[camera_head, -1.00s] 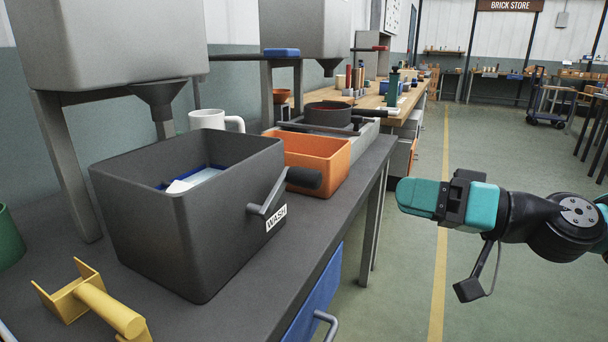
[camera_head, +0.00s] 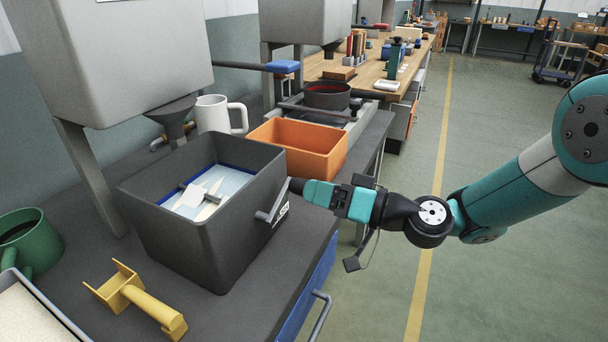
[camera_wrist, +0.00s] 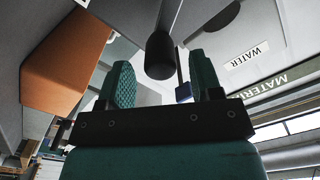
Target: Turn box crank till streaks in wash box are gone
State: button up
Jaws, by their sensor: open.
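The dark grey wash box (camera_head: 205,235) stands on the bench, open at the top. Inside it, a blue-rimmed pale surface (camera_head: 232,182) bears white pieces that look like tools; I cannot make out streaks. The crank (camera_head: 268,212) is on the box's right side, with a dark round grip (camera_wrist: 160,58) at its end. My gripper (camera_head: 306,192) is at the crank's grip, coming from the right. In the wrist view, my open fingers (camera_wrist: 162,72) stand on either side of that grip with gaps visible. The head view mostly hides the grip behind my fingers.
An orange bin (camera_head: 300,145) and a white mug (camera_head: 218,115) stand behind the box. A grey hopper (camera_head: 140,60) overhangs the box. The aisle floor at right is clear.

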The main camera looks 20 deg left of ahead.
jog(key=shift+w+a, duration=0.15)
jog(key=shift+a, duration=1.7)
grip_shut()
